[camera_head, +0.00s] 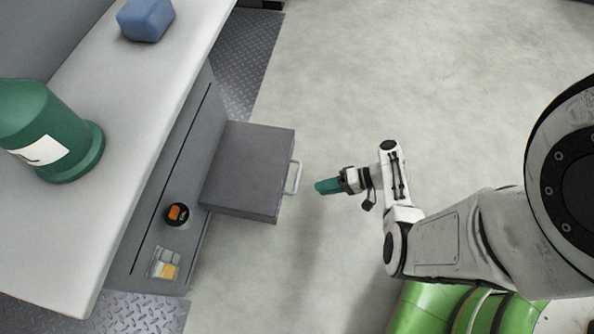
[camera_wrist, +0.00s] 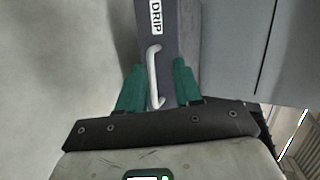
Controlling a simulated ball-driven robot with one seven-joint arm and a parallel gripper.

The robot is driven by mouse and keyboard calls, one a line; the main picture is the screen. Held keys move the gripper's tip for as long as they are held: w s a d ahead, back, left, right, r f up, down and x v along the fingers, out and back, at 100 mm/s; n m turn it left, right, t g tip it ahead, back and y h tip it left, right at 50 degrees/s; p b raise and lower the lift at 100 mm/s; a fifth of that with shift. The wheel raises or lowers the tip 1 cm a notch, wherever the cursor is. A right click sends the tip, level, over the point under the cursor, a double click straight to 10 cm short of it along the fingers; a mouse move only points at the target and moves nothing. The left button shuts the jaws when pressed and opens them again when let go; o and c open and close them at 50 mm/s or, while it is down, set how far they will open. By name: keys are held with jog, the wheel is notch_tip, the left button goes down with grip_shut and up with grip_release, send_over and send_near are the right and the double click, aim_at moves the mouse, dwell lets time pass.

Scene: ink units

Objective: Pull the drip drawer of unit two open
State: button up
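The drip drawer (camera_head: 248,170) is a grey box standing well out from the front of the grey unit (camera_head: 172,195) in the head view. Its pale handle (camera_head: 293,177) is on the drawer's right-hand face. In the wrist view the drawer front (camera_wrist: 177,30) carries a white DRIP label, and the handle (camera_wrist: 153,75) shows between my fingers. My gripper (camera_head: 328,186) with teal fingers is a short way right of the handle, with a gap. In the wrist view my gripper (camera_wrist: 158,85) has its fingers apart and not touching the handle. The unit's number is not visible.
A green bottle-like container (camera_head: 50,135) and a blue block (camera_head: 146,20) stand on the pale counter (camera_head: 185,55). An orange-and-black knob (camera_head: 177,213) is on the unit front. Open floor (camera_head: 400,80) lies right of the drawer.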

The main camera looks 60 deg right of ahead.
aim_at(297, 179)
jog(key=d+f+m+t+h+b, duration=0.2)
jog(key=d+f+m+t+b, duration=0.1)
jog(key=d+f+t, duration=0.1)
jog(key=x, duration=0.4)
jog(key=b+x, duration=0.1)
jog(key=x, duration=0.2)
jog(key=b+x, duration=0.1)
jog(key=x, duration=0.3)
jog(key=shift+w+f, duration=0.2)
jog(key=shift+f, duration=0.1)
jog(key=shift+c, duration=0.2)
grip_shut()
